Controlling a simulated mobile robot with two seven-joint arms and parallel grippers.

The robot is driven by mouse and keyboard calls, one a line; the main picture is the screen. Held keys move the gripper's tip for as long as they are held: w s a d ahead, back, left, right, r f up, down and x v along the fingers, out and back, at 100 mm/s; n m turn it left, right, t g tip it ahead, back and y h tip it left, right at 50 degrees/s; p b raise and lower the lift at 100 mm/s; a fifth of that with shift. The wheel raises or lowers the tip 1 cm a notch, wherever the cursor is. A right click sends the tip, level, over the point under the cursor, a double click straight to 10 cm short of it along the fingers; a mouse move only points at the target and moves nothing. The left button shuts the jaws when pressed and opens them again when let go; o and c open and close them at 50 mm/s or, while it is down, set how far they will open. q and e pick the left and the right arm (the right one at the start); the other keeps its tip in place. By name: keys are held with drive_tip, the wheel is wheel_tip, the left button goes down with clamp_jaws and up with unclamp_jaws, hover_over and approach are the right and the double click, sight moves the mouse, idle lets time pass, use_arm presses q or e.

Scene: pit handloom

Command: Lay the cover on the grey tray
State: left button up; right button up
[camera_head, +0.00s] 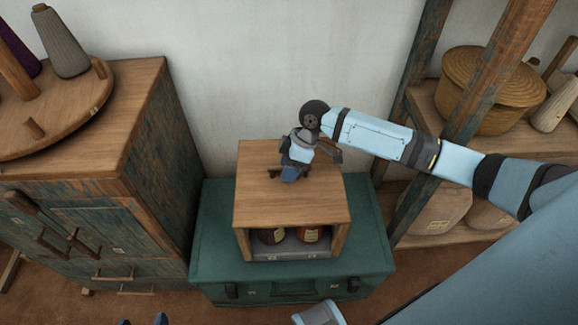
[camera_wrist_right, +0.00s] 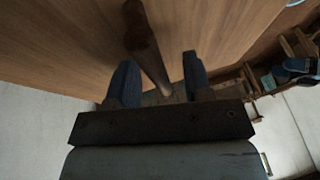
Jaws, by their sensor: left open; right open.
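The cover (camera_head: 262,206) is a box-shaped wooden piece with a flat top and an open front. It stands over the grey tray (camera_head: 290,249), whose front part shows through the opening; the rest is hidden. I cannot tell whether the cover's lower edges touch the tray. My right gripper (camera_head: 289,173) is at the cover's top. In the right wrist view, its two blue fingers (camera_wrist_right: 159,62) are apart, with a dark rod-like handle (camera_wrist_right: 146,48) between them and a gap on each side. My left gripper (camera_head: 143,321) shows only as blue fingertips at the bottom edge, apart and empty.
Brown jars (camera_head: 311,234) stand inside the cover. A green chest (camera_head: 365,246) is underneath. A worn cabinet (camera_head: 110,232) stands close on the left, bearing a round wooden stand with cones (camera_head: 63,45). A shelf rack (camera_head: 478,93) with a basket is on the right, behind my right arm.

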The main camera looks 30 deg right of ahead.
use_arm(q)
drive_tip(key=shift+s+a+r+p, duration=0.15)
drive_tip(key=shift+a+p, duration=0.05)
drive_tip(key=shift+p, duration=1.05)
use_arm(e)
drive_tip(key=v, duration=1.4)
drive_tip(key=shift+f, duration=0.1)
